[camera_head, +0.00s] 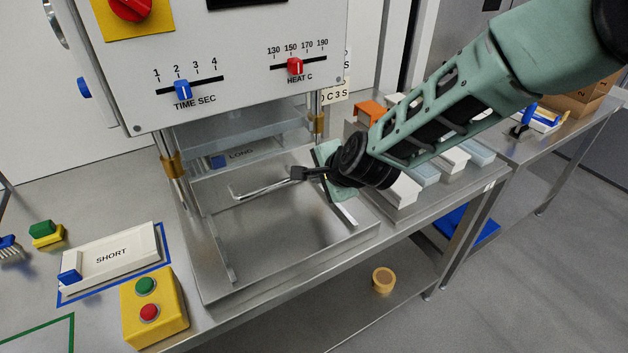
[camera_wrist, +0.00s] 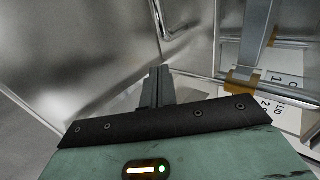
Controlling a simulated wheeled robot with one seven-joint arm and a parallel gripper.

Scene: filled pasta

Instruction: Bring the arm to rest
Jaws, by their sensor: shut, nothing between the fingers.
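My gripper (camera_head: 297,173) hangs over the metal bed of the press, its dark fingers pointing left. It is shut with nothing between the fingers, and the closed fingers (camera_wrist: 157,88) also show in the wrist view. A bent metal handle (camera_head: 262,190) lies just beside and below the fingertips in the head view. The handle (camera_wrist: 165,22) appears ahead of the fingers in the wrist view; I cannot tell whether they touch. My green arm reaches in from the upper right.
The press panel (camera_head: 240,50) stands above the bed, with posts at its sides. A SHORT tray (camera_head: 125,247) and a yellow button box (camera_head: 152,310) are at the left front. White and grey containers (camera_head: 403,190) stand right of the bed. A tan roll (camera_head: 383,280) sits on the lower shelf.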

